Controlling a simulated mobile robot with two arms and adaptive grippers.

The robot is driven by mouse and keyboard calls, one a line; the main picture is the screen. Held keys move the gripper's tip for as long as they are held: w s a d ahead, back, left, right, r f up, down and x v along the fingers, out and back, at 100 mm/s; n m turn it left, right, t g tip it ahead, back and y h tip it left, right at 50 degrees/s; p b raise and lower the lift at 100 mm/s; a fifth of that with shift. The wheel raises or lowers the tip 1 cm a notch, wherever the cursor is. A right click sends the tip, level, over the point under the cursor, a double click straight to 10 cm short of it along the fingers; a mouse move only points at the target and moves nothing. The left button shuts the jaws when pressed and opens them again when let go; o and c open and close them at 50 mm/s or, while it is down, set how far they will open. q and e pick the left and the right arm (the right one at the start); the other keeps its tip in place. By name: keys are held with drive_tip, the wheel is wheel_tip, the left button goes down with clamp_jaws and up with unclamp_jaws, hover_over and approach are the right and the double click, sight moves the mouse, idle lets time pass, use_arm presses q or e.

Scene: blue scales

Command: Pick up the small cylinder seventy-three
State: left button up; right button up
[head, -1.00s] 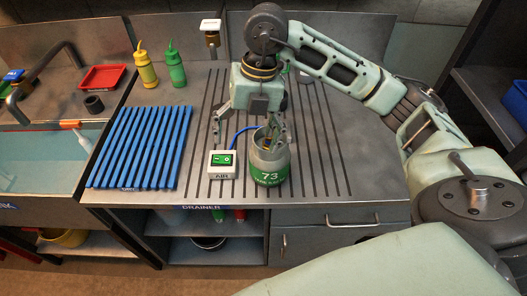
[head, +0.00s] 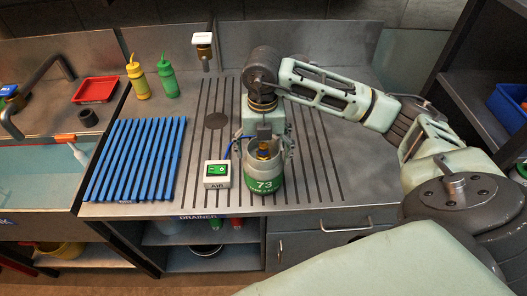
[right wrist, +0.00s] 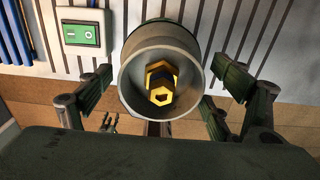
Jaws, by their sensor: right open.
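The small cylinder seventy-three (head: 264,187) stands upright on the ribbed drainer, with a grey collar and a green band marked 73. In the right wrist view its open collar (right wrist: 130,80) faces the camera, with a brass valve (right wrist: 160,84) inside. My right gripper (head: 264,150) is above the cylinder, with its fingers spread on both sides of the collar. In the right wrist view the open fingers (right wrist: 161,95) show left and right of the collar, apart from it. My left gripper is not recognisable in either view.
A white box with a green switch (head: 217,174) stands close left of the cylinder, with a blue hose behind. A blue ribbed mat (head: 137,160) lies further left. Yellow (head: 138,77) and green (head: 168,77) bottles stand behind. The drainer is clear to the right.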

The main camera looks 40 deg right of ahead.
drive_tip(key=shift+c, duration=0.6)
drive_tip(key=c, duration=1.9)
drive_tip(key=shift+c, duration=0.4)
drive_tip(key=shift+w+r, duration=0.1)
drive_tip(key=shift+r, duration=0.1)
